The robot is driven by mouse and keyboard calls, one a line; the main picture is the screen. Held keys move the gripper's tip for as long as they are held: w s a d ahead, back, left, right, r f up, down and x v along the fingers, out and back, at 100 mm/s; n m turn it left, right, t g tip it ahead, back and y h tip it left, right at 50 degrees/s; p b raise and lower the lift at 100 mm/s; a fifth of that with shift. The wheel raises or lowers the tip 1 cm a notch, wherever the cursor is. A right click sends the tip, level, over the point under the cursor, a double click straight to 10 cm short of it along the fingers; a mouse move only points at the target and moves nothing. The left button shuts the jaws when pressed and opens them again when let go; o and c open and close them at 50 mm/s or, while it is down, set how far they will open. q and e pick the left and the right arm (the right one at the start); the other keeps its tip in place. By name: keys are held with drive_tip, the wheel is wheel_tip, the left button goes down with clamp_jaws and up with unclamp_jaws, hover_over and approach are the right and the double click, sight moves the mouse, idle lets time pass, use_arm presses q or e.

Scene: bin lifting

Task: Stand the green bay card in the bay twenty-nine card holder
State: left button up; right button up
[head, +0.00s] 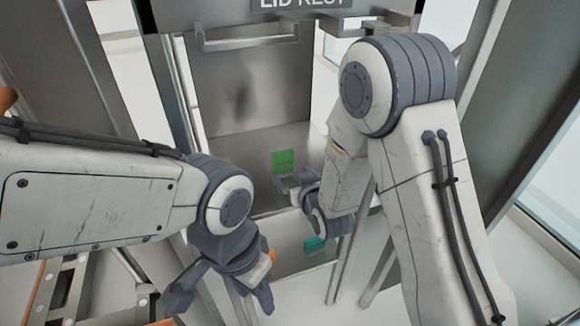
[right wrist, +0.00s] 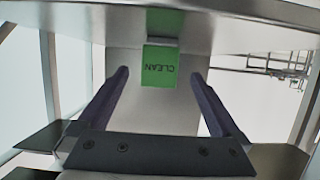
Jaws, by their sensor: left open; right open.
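The green card (head: 283,160) stands upright or nearly so on a steel surface inside the bay. My right gripper (head: 287,188) is open just in front of the card. In its wrist view the two fingers (right wrist: 159,78) are apart, with the card between and beyond their tips, untouched. My left gripper (head: 222,298) is open and empty, low and left of the bay.
A steel back panel (head: 255,85) rises behind the card, with a "LID REST" sign (head: 300,3) above a bracket. Steel posts flank the bay. A teal label (head: 314,245) is on the lower front. A metal rack (head: 60,290) stands at the lower left.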

sight(284, 166)
drive_tip(key=p+x, duration=0.1)
drive_tip(key=x, duration=0.8)
drive_tip(key=c, duration=1.4)
